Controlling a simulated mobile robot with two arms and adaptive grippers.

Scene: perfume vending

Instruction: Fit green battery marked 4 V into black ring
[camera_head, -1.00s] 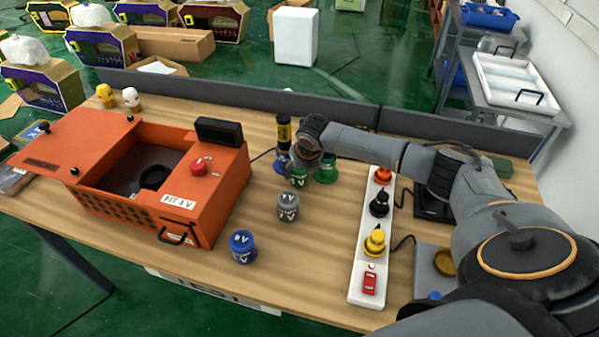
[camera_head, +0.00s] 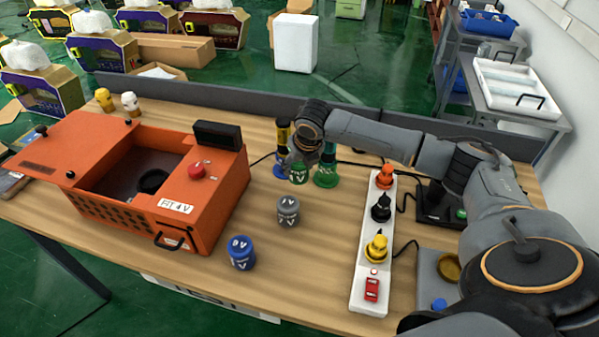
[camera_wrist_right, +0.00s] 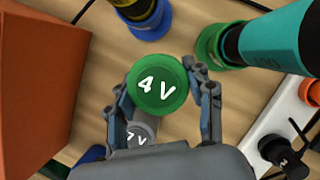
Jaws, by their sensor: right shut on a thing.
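The green battery marked 4 V (camera_wrist_right: 157,86) is between the fingers of my right gripper (camera_wrist_right: 163,95) in the right wrist view, with its marked top facing the camera. My right gripper is shut on it. In the head view the green battery (camera_head: 298,174) hangs under my right gripper (camera_head: 299,160), in front of the upright tools. The black ring (camera_head: 152,181) lies inside the open orange box (camera_head: 206,205), left of my gripper. The box carries a label reading FIT 4 V. My left gripper does not show.
A grey battery (camera_head: 287,211) and a blue battery (camera_head: 241,252) stand between box and power strip (camera_head: 366,276). A teal tool in a green base (camera_head: 326,172) and a yellow-black tool in a blue base (camera_head: 281,150) stand close to my gripper.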

